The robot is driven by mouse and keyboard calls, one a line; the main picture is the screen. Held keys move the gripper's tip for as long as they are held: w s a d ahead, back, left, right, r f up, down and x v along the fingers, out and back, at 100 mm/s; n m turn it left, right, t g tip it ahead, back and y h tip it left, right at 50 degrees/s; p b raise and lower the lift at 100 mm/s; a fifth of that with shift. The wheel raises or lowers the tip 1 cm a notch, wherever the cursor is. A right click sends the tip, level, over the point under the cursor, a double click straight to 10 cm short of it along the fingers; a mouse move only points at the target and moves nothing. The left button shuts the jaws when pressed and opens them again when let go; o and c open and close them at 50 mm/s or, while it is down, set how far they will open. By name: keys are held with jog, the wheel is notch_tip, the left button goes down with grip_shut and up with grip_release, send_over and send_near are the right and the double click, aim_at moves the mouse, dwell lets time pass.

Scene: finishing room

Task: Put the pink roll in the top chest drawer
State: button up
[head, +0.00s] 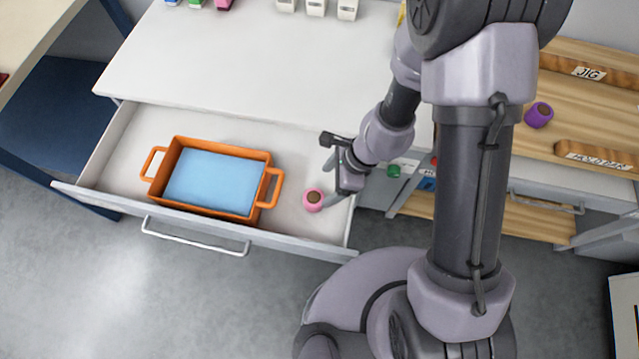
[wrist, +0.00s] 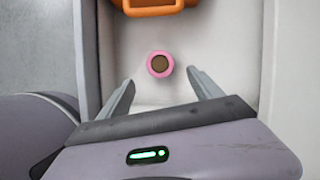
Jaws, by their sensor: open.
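The pink roll (head: 313,200) stands on end in the open top chest drawer (head: 122,178), near its right end, with its brown core facing up. It also shows in the wrist view (wrist: 160,64), ahead of the fingertips and roughly midway between them. My gripper (head: 330,175) is over the right end of the drawer, open and empty. In the wrist view my gripper's two fingers (wrist: 163,82) are spread apart, and neither touches the roll.
An orange tray (head: 211,212) with a blue inside sits in the drawer, left of the roll. The drawer's right wall is close to my gripper. A purple roll (head: 539,114) is on the wooden bench at right. Several small items stand at the back of the white chest top (head: 250,60).

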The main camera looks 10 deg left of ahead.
jog(key=d+r+n+t, duration=0.3)
jog(key=r+n, duration=0.4)
jog(key=r, duration=1.6)
jog(key=s+d+r+n+t+h, duration=0.2)
jog(key=s+d+r+n+t, duration=0.1)
jog(key=s+d+r+n, duration=0.2)
jog(key=s+d+r, duration=0.2)
jog(key=d+r, duration=0.2)
jog(key=r, duration=0.1)
jog(key=shift+s+d+r, duration=0.2)
jog(key=shift+s, duration=0.1)
